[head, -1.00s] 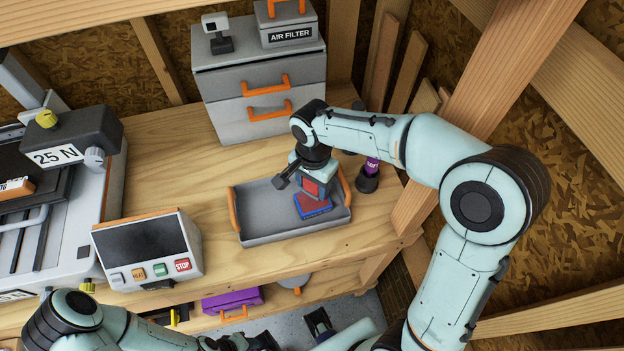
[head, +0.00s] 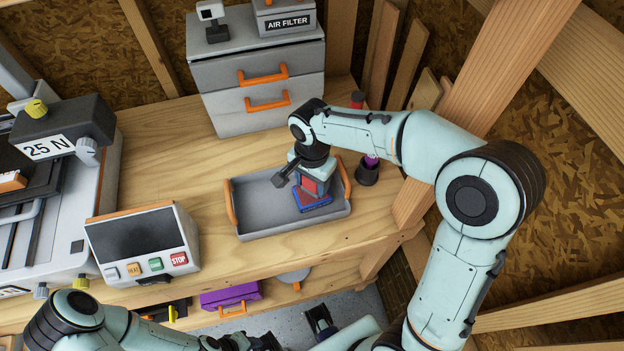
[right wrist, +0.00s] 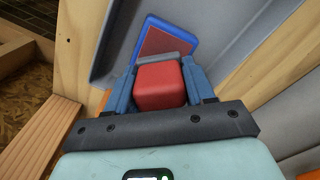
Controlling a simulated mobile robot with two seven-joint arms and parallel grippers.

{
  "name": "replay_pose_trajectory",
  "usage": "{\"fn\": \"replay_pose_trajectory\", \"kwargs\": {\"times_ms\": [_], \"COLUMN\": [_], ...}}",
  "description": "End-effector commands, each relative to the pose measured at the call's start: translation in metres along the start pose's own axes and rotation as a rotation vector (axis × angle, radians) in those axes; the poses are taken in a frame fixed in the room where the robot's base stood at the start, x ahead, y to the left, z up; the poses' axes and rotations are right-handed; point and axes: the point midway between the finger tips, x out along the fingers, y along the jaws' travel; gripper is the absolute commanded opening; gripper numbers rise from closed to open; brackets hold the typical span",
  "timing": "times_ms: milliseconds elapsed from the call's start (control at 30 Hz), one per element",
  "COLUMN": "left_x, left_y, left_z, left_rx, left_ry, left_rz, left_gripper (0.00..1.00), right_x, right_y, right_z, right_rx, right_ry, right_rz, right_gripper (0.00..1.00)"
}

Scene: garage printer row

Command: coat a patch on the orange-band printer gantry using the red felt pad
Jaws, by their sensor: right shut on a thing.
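My right gripper (head: 311,186) is shut on a red block, the red felt pad (right wrist: 160,87), with a grey strip at its far end. The gripper is over the grey tray (head: 260,226). A flat blue-rimmed piece with a red top (right wrist: 165,40) lies in the tray beyond the felt pad; its blue side shows in the head view (head: 314,209). I cannot tell if the two touch. The printer (head: 86,225) with a "25 N" box is at the left, cut by the frame, with a small orange-banded part (head: 12,182). My left gripper (head: 250,343) is low at the bottom edge, its jaws unclear.
A control console (head: 140,235) with a STOP button stands between printer and tray. Grey drawers (head: 245,112) with an air filter box (head: 284,18) stand behind. A dark purple-banded bottle (head: 367,172) is right of the tray. A purple case (head: 229,297) lies below the bench top.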

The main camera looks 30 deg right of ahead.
Motion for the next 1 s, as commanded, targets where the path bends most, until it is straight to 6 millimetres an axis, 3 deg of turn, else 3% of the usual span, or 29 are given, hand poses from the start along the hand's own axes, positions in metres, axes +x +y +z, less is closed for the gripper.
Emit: {"fn": "replay_pose_trajectory", "kwargs": {"times_ms": [1000], "left_x": [0.007], "left_y": [-0.003], "left_z": [0.001], "left_rx": [-0.001], "left_ry": [-0.003], "left_rz": [-0.001], "left_gripper": [0.43], "right_x": [0.01], "right_y": [0.0], "right_z": [0.0], "right_rx": [0.0], "right_ry": [0.0], "right_rz": [0.0], "right_gripper": [0.29]}}
